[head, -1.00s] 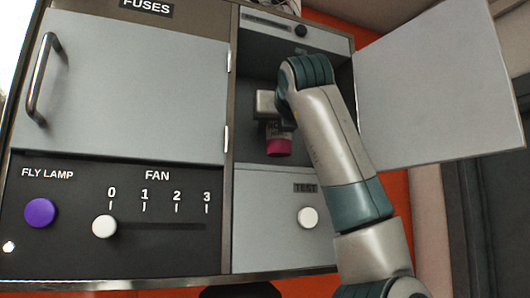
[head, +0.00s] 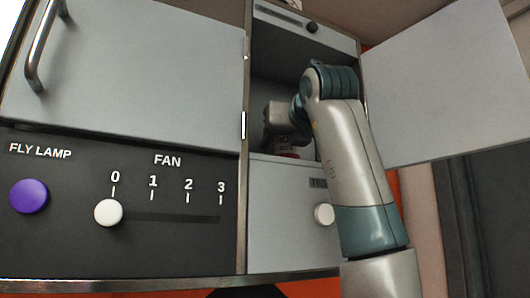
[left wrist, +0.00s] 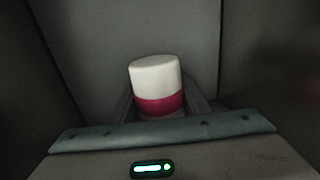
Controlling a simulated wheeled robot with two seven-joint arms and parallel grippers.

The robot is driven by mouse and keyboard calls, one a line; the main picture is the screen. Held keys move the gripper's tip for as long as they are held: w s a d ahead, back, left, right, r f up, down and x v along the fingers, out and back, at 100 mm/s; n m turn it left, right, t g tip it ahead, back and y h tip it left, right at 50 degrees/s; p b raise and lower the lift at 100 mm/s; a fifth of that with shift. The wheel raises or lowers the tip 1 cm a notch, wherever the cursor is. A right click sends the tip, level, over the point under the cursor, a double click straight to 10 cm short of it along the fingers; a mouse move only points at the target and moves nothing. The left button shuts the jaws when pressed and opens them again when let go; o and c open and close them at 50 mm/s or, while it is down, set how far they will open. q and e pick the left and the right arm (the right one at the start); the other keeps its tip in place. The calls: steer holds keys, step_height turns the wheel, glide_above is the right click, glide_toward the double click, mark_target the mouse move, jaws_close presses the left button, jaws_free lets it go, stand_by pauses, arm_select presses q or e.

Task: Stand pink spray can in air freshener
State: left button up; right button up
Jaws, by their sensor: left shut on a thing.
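The pink spray can (left wrist: 158,100) shows in the left wrist view with a white top and a pink band. It stands upright between the fingers of my left gripper (left wrist: 160,108), which is shut on it. In the head view my left gripper (head: 283,128) is inside the open grey compartment of the air freshener (head: 278,68), low down near its bottom edge. Only a dark reddish bit of the can shows there below the gripper. The hand and shadow hide whether the can touches the compartment floor. My right gripper is not in view.
The compartment's door (head: 445,85) stands wide open to the right, close beside my arm. The closed fuse door (head: 130,70) is at the left. Below are a purple knob (head: 29,196), a fan slider (head: 108,212) and a white test knob (head: 324,214).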

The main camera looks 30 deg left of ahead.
arm_select(q)
steer(key=shift+f, duration=0.1)
steer(key=shift+w+d, duration=0.2)
steer(key=shift+d, duration=0.1)
steer(key=o, duration=1)
steer(key=shift+f, duration=0.15)
steer(key=shift+c, duration=0.2)
steer(key=shift+o, duration=0.4)
steer(key=shift+s+a, duration=0.15)
steer(key=shift+s+d, duration=0.3)
steer(key=shift+d, duration=0.05)
steer(key=b+v, duration=0.1)
steer(key=v, duration=0.4)
steer(key=b+v, duration=0.2)
steer(key=v, duration=0.3)
steer(key=shift+d+r, duration=0.1)
steer(key=shift+r, duration=0.15)
steer(key=shift+s+d, duration=0.3)
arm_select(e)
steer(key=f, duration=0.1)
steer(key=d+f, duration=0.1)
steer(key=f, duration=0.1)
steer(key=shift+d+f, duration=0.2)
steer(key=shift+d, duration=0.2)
